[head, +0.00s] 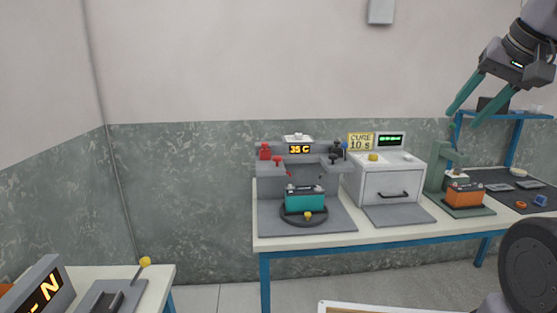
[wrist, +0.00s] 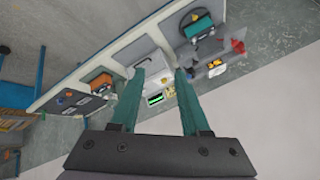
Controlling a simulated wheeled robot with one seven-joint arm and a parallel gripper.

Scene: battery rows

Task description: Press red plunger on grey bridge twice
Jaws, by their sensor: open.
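The grey bridge (head: 312,162) stands at the left end of the long table, with an orange "35 C" display. Red parts, including a knob-like red plunger (head: 278,161), sit at its left end; black ones sit at its right. In the wrist view, red (wrist: 238,46) shows at the upper right. A teal battery (head: 305,200) stands on a dark round plate in front of the bridge. My gripper (head: 464,115) is open and empty, raised over the right part of the table, well right of the bridge; its green fingers also show in the wrist view (wrist: 160,73).
A white box-shaped oven (head: 391,185) with a "CURE 10 s" sign stands right of the bridge. A green press (head: 440,172) and an orange battery (head: 465,195) are farther right. A second table (head: 160,276) is at lower left. The air above the bridge is clear.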

